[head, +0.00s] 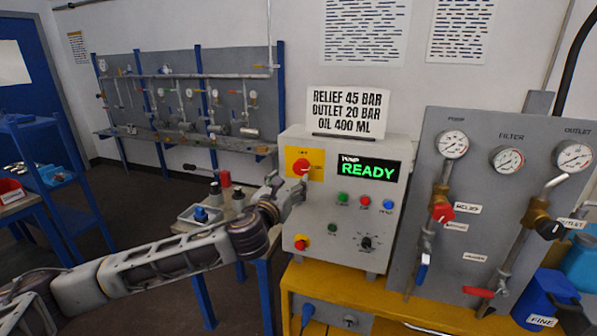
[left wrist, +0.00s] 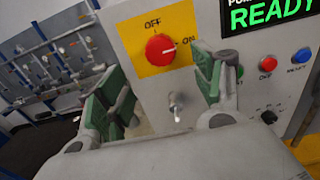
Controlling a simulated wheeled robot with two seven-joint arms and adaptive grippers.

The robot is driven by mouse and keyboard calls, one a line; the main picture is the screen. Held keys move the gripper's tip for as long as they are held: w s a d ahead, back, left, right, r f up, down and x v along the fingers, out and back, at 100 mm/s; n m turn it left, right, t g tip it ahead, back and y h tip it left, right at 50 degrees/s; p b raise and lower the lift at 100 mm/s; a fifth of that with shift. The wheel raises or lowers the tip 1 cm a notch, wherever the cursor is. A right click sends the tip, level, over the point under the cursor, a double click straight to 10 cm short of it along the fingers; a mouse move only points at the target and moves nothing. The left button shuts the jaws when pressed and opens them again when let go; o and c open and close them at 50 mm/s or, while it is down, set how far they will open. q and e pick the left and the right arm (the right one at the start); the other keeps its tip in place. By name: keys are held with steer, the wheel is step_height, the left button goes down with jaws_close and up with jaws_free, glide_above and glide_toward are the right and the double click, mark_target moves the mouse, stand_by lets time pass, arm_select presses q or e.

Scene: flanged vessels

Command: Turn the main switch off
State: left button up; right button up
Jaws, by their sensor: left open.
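The main switch is a red round knob (head: 301,166) on a yellow plate at the upper left of the grey control box (head: 340,215). In the left wrist view the knob (left wrist: 160,48) sits between the words OFF, at upper left, and ON, at right; its pale mark points toward ON. My left gripper (left wrist: 160,85) is open and empty, its green-padded fingers to either side below the knob. The knob shows clear between them, apart from the fingers. In the head view the left gripper (head: 287,187) is in front of the box's left side. My right gripper is not in view.
A green READY display (head: 369,169) and several coloured buttons are right of the knob. A small metal toggle (left wrist: 176,106) is below the yellow plate. A red button (head: 302,242) is lower left. The gauge panel (head: 490,200) with valves stands right of the box.

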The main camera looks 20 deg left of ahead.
mark_target(300, 169)
arm_select(q)
steer(key=w, duration=0.5)
steer(key=shift+d, duration=0.1)
steer(key=shift+w+p, duration=0.3)
steer(key=shift+w, duration=1.35)
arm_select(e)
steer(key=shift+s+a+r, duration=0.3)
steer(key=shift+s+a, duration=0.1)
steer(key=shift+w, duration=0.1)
